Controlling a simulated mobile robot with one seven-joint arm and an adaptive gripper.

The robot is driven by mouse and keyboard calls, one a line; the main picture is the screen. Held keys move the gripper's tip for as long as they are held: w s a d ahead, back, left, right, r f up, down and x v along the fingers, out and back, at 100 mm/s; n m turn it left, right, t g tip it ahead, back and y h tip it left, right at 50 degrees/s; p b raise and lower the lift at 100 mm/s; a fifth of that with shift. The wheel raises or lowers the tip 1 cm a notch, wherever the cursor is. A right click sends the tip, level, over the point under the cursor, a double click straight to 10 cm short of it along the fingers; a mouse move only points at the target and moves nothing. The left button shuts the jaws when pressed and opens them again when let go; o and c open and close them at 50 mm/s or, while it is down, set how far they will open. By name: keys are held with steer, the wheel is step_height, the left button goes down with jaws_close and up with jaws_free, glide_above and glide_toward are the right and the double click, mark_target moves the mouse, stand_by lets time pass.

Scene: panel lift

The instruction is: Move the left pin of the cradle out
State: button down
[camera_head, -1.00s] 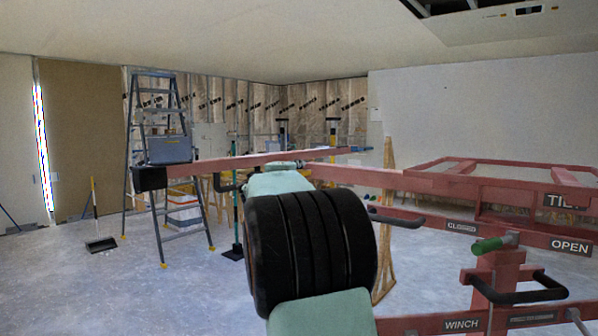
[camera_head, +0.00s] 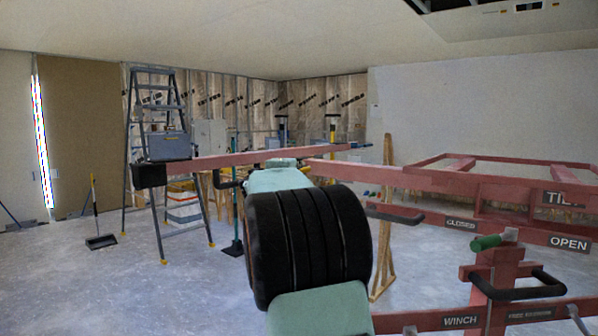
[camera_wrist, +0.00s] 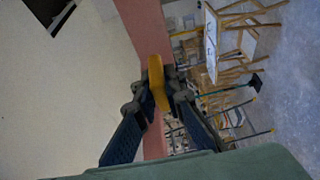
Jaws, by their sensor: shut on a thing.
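The red cradle's long beam (camera_head: 215,161) runs across the middle of the head view, and its frame (camera_head: 440,181) extends to the right. In the wrist view the red beam (camera_wrist: 148,30) passes behind my gripper (camera_wrist: 158,92). My gripper is shut on a yellow piece (camera_wrist: 156,80), which appears to be the left pin's grip, close in front of the beam. How far the pin sits in its hole is hidden. In the head view my arm covers the gripper and the pin.
A stepladder (camera_head: 158,105) with a grey case (camera_head: 168,146) stands at the left. A green-tipped lever (camera_head: 487,242) and black crank handle (camera_head: 520,291) are at the lower right. Wooden trestles (camera_wrist: 240,45) show in the wrist view. The floor at left is mostly clear.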

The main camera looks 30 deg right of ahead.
steer(key=shift+a, duration=0.1)
steer(key=a+b, duration=0.1)
steer(key=s+a+b, duration=0.1)
steer(key=a, duration=0.1)
steer(key=shift+s, duration=0.1)
steer(key=c, duration=2)
jaws_free()
steer(key=v, duration=1.2)
